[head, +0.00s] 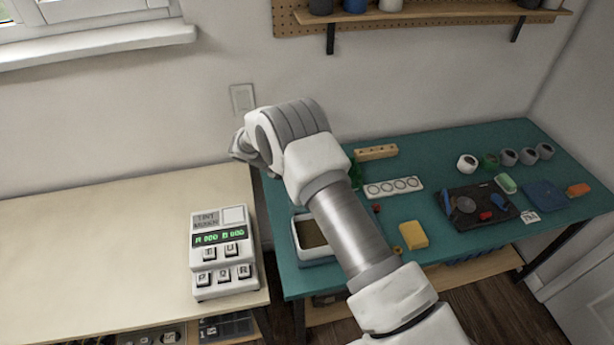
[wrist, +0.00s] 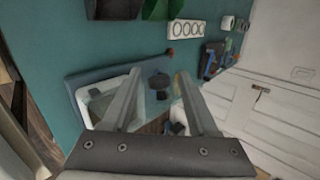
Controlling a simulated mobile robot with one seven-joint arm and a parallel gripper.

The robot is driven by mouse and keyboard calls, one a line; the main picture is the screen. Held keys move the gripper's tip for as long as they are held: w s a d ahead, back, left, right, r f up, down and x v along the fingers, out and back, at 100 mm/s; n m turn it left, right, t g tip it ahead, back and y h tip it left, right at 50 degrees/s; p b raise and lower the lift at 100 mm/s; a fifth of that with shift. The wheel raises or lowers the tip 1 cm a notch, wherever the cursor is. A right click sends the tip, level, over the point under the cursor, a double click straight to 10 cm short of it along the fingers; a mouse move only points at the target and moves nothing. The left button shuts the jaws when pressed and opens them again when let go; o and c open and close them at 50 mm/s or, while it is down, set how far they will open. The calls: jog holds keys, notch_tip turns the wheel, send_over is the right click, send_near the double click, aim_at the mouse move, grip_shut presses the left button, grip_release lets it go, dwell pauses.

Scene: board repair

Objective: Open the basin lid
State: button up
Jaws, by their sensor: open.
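The basin (head: 297,242) is a white-rimmed box with a brown inside, at the front left of the teal table in the head view. My arm hides its right part. In the wrist view a white-rimmed box (wrist: 84,100), likely the basin, shows beside and behind the left finger, with a blue-grey edge along its far side. A small dark piece (wrist: 158,83) shows between the fingers; I cannot tell whether it belongs to the lid. My gripper (wrist: 159,72) is open, with nothing between its fingertips. In the head view the gripper end is mostly hidden by my wrist.
A yellow block (head: 413,234) and a white strip with circles (head: 394,187) lie on the teal table (head: 455,160). A dark mat with tools (head: 470,213) lies farther right. A keypad device (head: 222,255) stands on the wooden table at left, which is otherwise clear.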

jog(key=b+v, duration=0.1)
jog(key=v, duration=1.6)
jog(key=shift+r+b, duration=0.15)
jog(key=shift+b, duration=0.25)
jog(key=shift+a, duration=0.1)
jog(key=s+d+r+m+y, duration=0.1)
jog(key=s+d+r+m, duration=0.2)
jog(key=d+r+m, duration=0.3)
jog(key=s+d+r+m+g+y, duration=0.1)
jog(key=s+d+r+m+y, duration=0.15)
jog(key=d+r+m, duration=0.4)
jog(key=s+d+r+m+y, duration=0.1)
jog(key=s+d+r+m, duration=0.3)
jog(key=d+r+m, duration=0.15)
jog(key=s+d+m+t+y, duration=0.1)
jog(key=s+d+m, duration=0.2)
jog(key=s+m, duration=0.4)
jog(key=s+d+m+t+y, duration=0.1)
jog(key=s+d+m, duration=0.3)
jog(key=s+m, duration=0.3)
jog(key=s+d+r+m+t+y, duration=0.1)
jog(key=s+d+m+y, duration=0.1)
jog(key=s+m, duration=0.4)
jog(key=shift+s+d+m, duration=0.4)
jog(key=shift+s+d, duration=0.2)
jog(key=shift+d, duration=0.25)
